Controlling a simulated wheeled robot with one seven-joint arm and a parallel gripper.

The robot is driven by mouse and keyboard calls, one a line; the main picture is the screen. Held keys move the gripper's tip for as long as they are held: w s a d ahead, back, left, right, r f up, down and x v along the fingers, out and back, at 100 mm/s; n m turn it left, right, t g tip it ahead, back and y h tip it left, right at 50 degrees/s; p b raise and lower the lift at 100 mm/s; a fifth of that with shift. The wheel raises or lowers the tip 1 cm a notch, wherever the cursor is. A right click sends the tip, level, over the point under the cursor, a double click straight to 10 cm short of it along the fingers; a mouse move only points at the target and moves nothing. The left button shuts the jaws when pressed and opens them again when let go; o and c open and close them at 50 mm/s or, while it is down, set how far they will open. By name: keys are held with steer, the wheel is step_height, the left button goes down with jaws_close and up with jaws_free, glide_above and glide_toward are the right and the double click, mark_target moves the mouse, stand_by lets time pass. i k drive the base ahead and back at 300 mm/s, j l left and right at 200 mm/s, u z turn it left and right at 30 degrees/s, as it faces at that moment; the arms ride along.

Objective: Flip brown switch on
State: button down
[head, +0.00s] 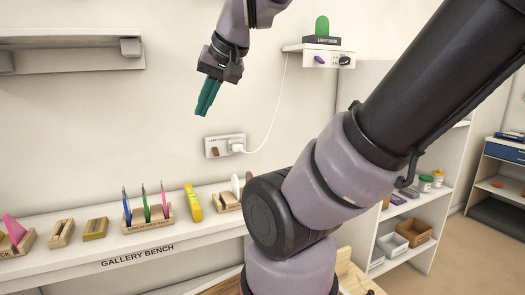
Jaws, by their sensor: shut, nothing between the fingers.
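The brown switch (214,152) is a small rocker on the left part of a white wall outlet plate (208,141). Its on or off position is too small to tell. A white plug (237,146) sits in the right part of the same plate. My gripper (201,113) has green fingers and points down, in front of the wall, above and slightly left of the plate. It is shut and empty, apart from the switch in the picture.
A white cord (275,118) runs from the plug up to the light base shelf (318,57). The gallery bench (85,262) below holds wooden racks and a yellow piece (193,203). My arm covers the right middle. The wall around the plate is clear.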

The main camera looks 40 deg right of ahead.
mark_target(215, 153)
steer(key=i+j+z, duration=0.1)
steer(key=i+z, duration=0.25)
steer(key=i+j+z, duration=0.2)
steer(key=z, duration=0.15)
steer(key=i, duration=0.3)
